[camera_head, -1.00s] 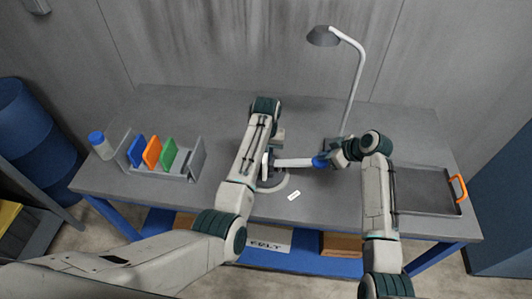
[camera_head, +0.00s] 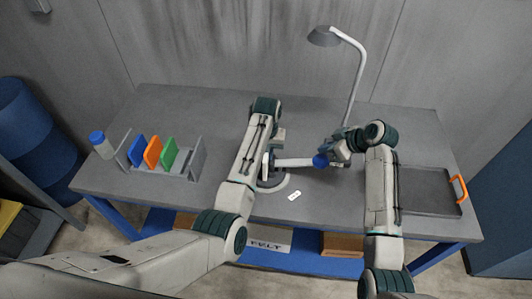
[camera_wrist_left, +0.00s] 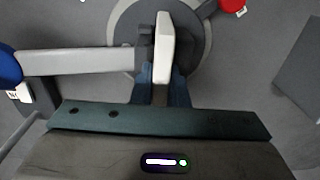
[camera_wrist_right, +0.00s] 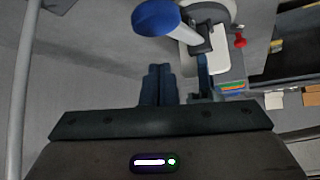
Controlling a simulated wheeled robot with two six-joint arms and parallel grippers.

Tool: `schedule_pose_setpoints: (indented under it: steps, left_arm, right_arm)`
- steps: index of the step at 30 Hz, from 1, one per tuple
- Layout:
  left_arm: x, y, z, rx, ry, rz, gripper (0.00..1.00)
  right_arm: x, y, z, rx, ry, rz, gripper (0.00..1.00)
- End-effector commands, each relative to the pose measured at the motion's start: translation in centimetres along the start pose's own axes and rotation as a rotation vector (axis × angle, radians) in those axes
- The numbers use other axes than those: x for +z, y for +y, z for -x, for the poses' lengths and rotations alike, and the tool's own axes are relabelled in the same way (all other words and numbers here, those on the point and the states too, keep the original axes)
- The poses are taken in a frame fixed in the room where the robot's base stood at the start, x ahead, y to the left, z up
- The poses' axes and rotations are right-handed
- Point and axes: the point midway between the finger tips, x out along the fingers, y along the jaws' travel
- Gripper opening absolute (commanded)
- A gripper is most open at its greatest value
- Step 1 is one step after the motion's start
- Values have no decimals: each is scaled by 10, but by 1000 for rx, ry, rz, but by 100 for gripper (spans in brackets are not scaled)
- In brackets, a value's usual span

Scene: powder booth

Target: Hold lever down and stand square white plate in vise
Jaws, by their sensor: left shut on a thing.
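The square white plate (camera_wrist_left: 165,48) is upright and edge-on between the shut fingers of my left gripper (camera_wrist_left: 160,88). It is over the round grey vise (camera_wrist_left: 204,45), beside a grey jaw; I cannot tell whether it is seated. In the head view, my left arm hides most of the vise. The white lever (camera_head: 297,162) sticks out to the right of the vise and ends in a blue knob (camera_head: 320,161). My right gripper (camera_wrist_right: 157,70) has its fingers together and empty. It is close to the knob, with a gap between them in the right wrist view.
A rack (camera_head: 192,174) with blue, orange and green plates stands at the left, beside a blue-capped bottle (camera_head: 101,146). A lamp (camera_head: 351,95) rises behind my right gripper. A dark tray (camera_head: 428,192) with an orange handle lies at the right. A small white tag (camera_head: 294,195) lies in front.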

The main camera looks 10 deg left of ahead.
Motion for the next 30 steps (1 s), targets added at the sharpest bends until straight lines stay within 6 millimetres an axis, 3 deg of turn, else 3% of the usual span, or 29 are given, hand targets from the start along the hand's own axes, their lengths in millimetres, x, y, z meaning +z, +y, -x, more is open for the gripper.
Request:
schedule_pose_setpoints:
  steps: [7, 8, 9, 12, 23, 30]
  left_arm:
    - [1, 3, 0, 6, -1, -2, 0]
    - [1, 3, 0, 6, -1, -2, 15]
    - [1, 3, 0, 5, -1, -2, 23]
    - [1, 2, 0, 4, -1, -2, 39]
    - [0, 1, 4, 2, 0, -1, 39]
    - [-1, 2, 43, 3, 5, -1, 39]
  right_arm:
    - [0, 0, 0, 0, 0, 0, 0]
    - [0, 0, 0, 0, 0, 0, 0]
    - [0, 0, 0, 0, 0, 0, 0]
    - [0, 0, 0, 0, 0, 0, 0]
    - [2, 0, -2, 0, 0, 0, 0]
    - [14, 0, -15, 0, 0, 0, 0]
